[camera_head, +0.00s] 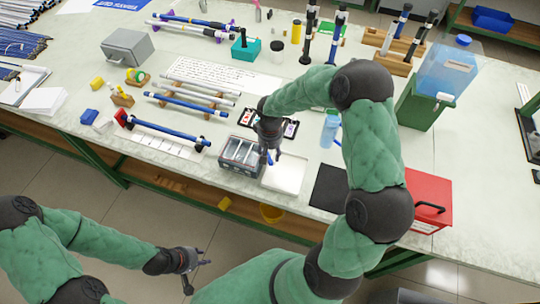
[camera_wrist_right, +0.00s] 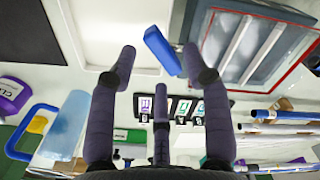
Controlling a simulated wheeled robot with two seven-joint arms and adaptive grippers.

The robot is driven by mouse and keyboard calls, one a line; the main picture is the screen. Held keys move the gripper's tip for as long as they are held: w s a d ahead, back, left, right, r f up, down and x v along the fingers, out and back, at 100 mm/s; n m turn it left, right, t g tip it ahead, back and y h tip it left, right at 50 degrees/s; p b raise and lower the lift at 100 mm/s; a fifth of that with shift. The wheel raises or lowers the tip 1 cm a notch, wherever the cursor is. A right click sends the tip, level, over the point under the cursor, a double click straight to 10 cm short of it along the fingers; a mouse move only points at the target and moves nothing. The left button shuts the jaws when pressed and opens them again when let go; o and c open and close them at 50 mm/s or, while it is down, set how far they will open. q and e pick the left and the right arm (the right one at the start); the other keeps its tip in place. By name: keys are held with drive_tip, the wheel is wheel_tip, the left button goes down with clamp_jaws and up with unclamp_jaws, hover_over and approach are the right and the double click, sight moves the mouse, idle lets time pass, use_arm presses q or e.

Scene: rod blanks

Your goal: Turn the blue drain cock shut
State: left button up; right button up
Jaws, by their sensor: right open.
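The blue drain cock (camera_wrist_right: 163,52) shows as a short, slanted blue lever between a grey glass-topped box (camera_head: 240,154) and a white tray (camera_head: 284,174). In the head view only a little blue shows beside my fingers. My right gripper (camera_wrist_right: 158,58) is open, with one fingertip on each side of the lever. Whether either finger touches it I cannot tell. In the head view this gripper (camera_head: 269,155) points down at the box's right end. My left gripper (camera_head: 198,268) is open and empty, low in front of the bench.
A black mat (camera_head: 328,188) and a red box (camera_head: 430,200) lie right of the tray. A blue bottle (camera_head: 329,131) and a dark panel of coloured cards (camera_head: 290,128) stand behind. Blue rods on racks (camera_head: 165,132) lie left. A clear water tank (camera_head: 447,75) stands right.

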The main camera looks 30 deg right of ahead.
drive_tip(key=shift+f, duration=1.05)
clamp_jaws()
drive_tip(key=m+b, duration=0.1)
drive_tip(key=b, duration=0.1)
drive_tip(key=m+b, duration=0.1)
drive_tip(key=m, duration=0.1)
drive_tip(key=shift+a+f+m+b, duration=0.1)
drive_tip(key=shift+a+m+b, duration=0.1)
drive_tip(key=shift+m+b, duration=0.15)
drive_tip(key=shift+a+m+b, duration=0.15)
drive_tip(key=shift+m+b, duration=0.45)
drive_tip(key=shift+m, duration=0.4)
drive_tip(key=shift+a+m+b, duration=0.1)
drive_tip(key=shift+m+b, duration=0.5)
drive_tip(key=shift+m, duration=0.35)
